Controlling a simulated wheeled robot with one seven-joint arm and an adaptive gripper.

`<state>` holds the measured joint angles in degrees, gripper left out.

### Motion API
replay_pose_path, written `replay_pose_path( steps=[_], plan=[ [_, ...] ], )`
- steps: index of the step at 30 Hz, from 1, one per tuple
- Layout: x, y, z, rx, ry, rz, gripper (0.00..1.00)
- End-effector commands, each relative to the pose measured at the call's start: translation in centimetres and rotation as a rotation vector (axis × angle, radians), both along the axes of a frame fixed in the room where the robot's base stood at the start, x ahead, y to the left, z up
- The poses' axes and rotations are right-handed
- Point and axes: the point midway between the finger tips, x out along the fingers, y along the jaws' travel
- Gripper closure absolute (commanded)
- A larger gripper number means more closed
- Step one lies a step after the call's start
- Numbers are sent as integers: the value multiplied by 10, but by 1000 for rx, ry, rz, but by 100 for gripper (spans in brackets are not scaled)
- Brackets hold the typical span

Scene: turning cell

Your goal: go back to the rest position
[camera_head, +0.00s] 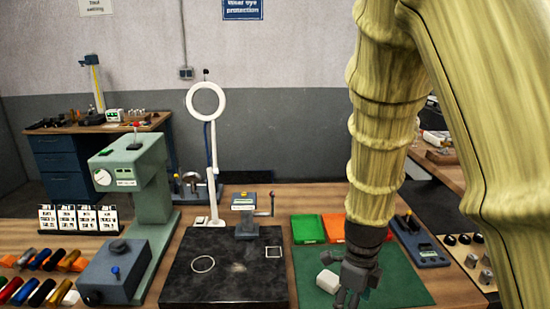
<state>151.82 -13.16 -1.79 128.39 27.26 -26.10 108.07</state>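My arm comes down from the upper right of the head view in a pale yellow ribbed cover. My gripper (353,296) is dark and points down over the green mat (400,284). Its fingers are small and partly overlap in this view, so I cannot tell how far apart they are. A small white block (328,281) shows just left of the gripper. I cannot tell whether the fingers touch it.
A green tray (307,229) and an orange tray (333,226) lie behind the mat, with a dark blue device (420,245) to the right. Left are a black plate (225,277), a ring lamp (206,101) and a green press (135,180). Knobs (471,262) stand far right.

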Motion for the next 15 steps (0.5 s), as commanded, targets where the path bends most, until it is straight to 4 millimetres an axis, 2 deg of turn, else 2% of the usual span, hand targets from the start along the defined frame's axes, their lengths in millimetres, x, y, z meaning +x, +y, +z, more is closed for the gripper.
replay_pose_path(
  steps=[11, 15],
  plan=[
    [-13, -13, -58, -32, 21, 247, 35],
    [-26, -22, -94, -45, 37, 404, 35]
  ],
)
